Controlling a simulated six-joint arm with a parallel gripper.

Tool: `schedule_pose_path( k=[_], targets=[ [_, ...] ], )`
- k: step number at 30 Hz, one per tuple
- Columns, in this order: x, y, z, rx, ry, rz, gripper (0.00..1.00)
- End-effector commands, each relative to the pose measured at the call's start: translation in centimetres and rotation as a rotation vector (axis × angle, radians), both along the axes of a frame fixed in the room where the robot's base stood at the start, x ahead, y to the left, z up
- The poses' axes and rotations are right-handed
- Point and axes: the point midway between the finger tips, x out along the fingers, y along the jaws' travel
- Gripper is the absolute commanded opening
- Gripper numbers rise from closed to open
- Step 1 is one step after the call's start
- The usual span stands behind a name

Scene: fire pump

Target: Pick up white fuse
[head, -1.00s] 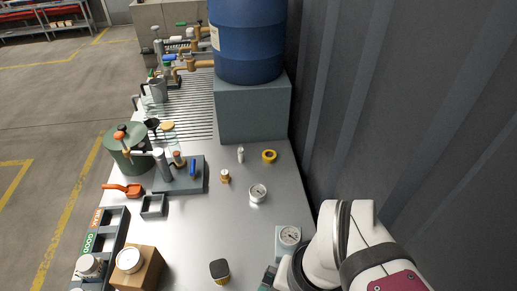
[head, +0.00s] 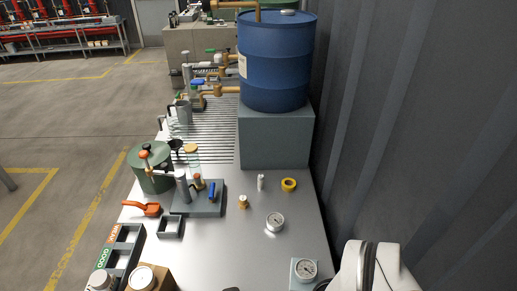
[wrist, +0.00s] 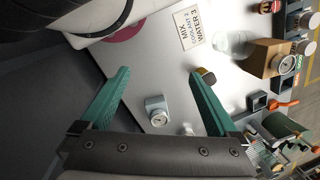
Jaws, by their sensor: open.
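A small upright white cylinder, which looks like the white fuse (head: 261,183), stands on the metal table in the head view, in front of the grey block under the blue drum. A yellow ring lies to its right and a small brass fitting to its left, both apart from it. My gripper (wrist: 158,73) shows in the wrist view with its two green fingers spread wide and nothing between the tips. It is out of the head view, where only my white arm shows at bottom right. I cannot make out the fuse in the wrist view.
A gauge on a grey block (head: 305,269) stands near my arm. The yellow ring (head: 289,184) and brass fitting (head: 243,202) flank the fuse. The blue drum (head: 275,65) and a dark wall bound the back and right.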

Motion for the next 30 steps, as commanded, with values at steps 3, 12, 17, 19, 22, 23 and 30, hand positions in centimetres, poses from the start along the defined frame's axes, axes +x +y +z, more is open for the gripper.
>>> schedule_pose_path(
  k=[3,12,17,19,22,23,30],
  targets=[
    [0.0,0.0,0.0,0.0,0.0,0.0,0.78],
    [0.0,0.0,0.0,0.0,0.0,0.0,0.62],
    [3.8,0.6,-0.6,0.006,-0.079,0.05,0.62],
    [9.5,1.7,-1.6,0.011,-0.204,0.099,0.62],
    [19.5,4.0,-3.8,-0.008,-0.444,0.137,0.62],
    [22.4,4.5,-4.5,-0.025,-0.519,0.138,0.62],
    [36.4,5.9,-10.5,-0.325,-1.003,0.152,0.62]
  ],
)
